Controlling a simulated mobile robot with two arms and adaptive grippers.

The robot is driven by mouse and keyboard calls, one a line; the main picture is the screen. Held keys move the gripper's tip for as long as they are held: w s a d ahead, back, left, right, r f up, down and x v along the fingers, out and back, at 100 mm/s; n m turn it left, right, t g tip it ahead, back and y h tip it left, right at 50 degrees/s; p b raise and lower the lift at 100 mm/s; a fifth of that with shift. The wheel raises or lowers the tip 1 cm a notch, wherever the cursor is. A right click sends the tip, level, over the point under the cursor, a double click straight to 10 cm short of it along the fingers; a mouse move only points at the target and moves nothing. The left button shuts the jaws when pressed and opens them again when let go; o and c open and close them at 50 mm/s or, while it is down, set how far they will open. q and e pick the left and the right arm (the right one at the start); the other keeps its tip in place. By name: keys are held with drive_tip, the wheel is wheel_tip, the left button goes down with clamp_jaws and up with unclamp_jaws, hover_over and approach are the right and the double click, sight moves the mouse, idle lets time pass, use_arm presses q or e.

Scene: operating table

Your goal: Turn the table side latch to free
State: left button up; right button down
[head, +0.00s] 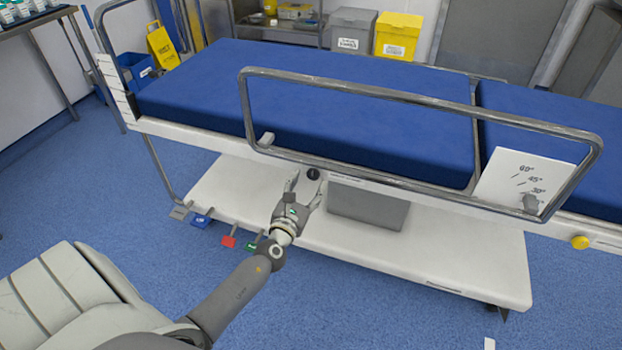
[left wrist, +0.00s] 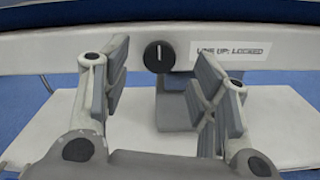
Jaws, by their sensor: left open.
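The side latch is a round black knob (head: 313,174) on the white side rail of the operating table (head: 230,140). In the left wrist view the knob (left wrist: 158,56) shows a white line standing upright. A label (left wrist: 232,50) to its right seems to read "LINE UP: LOCKED". My left gripper (head: 304,182) is open and empty just in front of the knob. In the left wrist view its fingers (left wrist: 163,90) stand either side of the knob's position, with the knob ahead of them and apart from them. My right gripper is not in view.
A metal side rail (head: 400,96) stands above the latch along the blue mattress (head: 350,90). A grey box (head: 368,207) sits under the table, right of my gripper. Coloured pedals (head: 229,241) are low on the left. A yellow knob (head: 579,242) is far right.

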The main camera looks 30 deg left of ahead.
sight(313, 175)
use_arm(q)
drive_tip(key=shift+x, duration=1.8)
drive_tip(key=c, duration=1)
